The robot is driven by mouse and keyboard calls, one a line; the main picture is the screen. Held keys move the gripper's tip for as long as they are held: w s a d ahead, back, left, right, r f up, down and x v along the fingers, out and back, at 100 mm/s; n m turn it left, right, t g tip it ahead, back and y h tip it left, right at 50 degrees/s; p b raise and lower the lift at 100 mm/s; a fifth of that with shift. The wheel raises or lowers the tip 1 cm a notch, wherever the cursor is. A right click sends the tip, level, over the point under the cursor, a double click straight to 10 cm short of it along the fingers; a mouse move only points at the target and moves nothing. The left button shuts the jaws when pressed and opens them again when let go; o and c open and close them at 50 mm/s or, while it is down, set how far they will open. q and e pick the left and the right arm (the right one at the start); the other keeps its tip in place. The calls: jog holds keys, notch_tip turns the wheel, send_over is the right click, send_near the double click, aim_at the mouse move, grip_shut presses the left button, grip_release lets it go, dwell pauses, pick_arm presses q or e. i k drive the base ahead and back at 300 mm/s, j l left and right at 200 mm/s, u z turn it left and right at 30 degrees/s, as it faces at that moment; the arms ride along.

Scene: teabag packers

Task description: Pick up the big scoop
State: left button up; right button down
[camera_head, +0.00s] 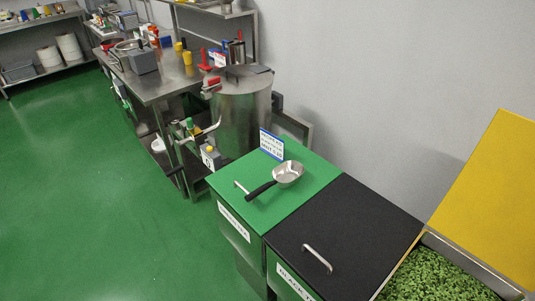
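The big scoop (286,175) is a shiny metal bowl with a black handle (261,190). It lies on the green lid (297,204) of a bin in the middle of the head view. Its handle points toward the lower left, close to the lid's small metal handle (241,187). Neither of my grippers is in view, and nothing touches the scoop from above.
A small sign (271,144) stands at the green lid's back edge. A black-lidded bin (345,235) adjoins it; an open bin of green leaves (437,278) with a raised yellow lid (497,205) is at right. A metal drum (240,115) and workbench (165,82) stand behind. Green floor (90,190) is clear at left.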

aim_at(289, 173)
jog(key=k+j, duration=0.1)
jog(key=j+z, duration=0.1)
jog(key=z, duration=2.65)
jog(key=u, duration=2.6)
jog(key=i+j+z, duration=0.45)
jog(key=j, duration=0.15)
jog(key=i+j+z, duration=0.1)
jog(key=j+z, duration=0.15)
jog(key=j, duration=0.1)
